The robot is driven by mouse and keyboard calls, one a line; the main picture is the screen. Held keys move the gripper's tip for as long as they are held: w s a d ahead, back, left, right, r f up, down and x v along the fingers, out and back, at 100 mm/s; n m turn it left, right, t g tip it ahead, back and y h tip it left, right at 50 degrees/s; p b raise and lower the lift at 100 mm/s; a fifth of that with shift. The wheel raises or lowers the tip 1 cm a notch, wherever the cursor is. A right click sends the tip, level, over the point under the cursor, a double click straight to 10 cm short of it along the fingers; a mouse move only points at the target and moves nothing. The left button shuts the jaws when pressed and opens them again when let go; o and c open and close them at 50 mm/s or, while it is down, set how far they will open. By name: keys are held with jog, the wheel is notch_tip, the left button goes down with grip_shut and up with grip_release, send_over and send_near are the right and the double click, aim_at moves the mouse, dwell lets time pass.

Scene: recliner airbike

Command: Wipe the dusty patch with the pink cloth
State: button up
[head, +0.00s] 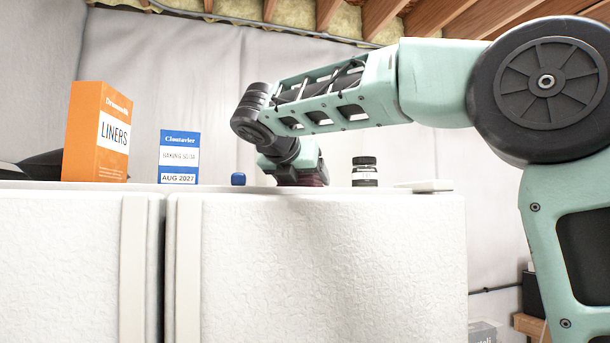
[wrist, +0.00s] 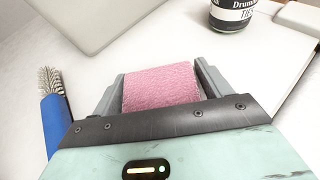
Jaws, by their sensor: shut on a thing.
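My gripper (wrist: 160,88) is shut on the pink cloth (wrist: 160,85), which shows as a folded pad between its two grey fingers in the wrist view. In the head view my gripper (head: 300,178) is low over the white top of the cabinet-like unit, with a dark reddish bit at its lower end. The pad looks at or very close to the white surface (wrist: 250,75); contact cannot be told. I cannot make out the dusty patch in either view.
A blue-handled brush (wrist: 55,115) lies close left of my gripper. A dark-lidded jar (head: 364,172) and a flat white object (head: 425,186) are to the right. A blue baking soda box (head: 179,157) and an orange liners box (head: 97,132) stand further left.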

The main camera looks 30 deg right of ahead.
jog(key=shift+w+d+f, duration=0.1)
jog(key=shift+w+d, duration=0.05)
jog(key=shift+w, duration=0.55)
jog(key=shift+s, duration=0.15)
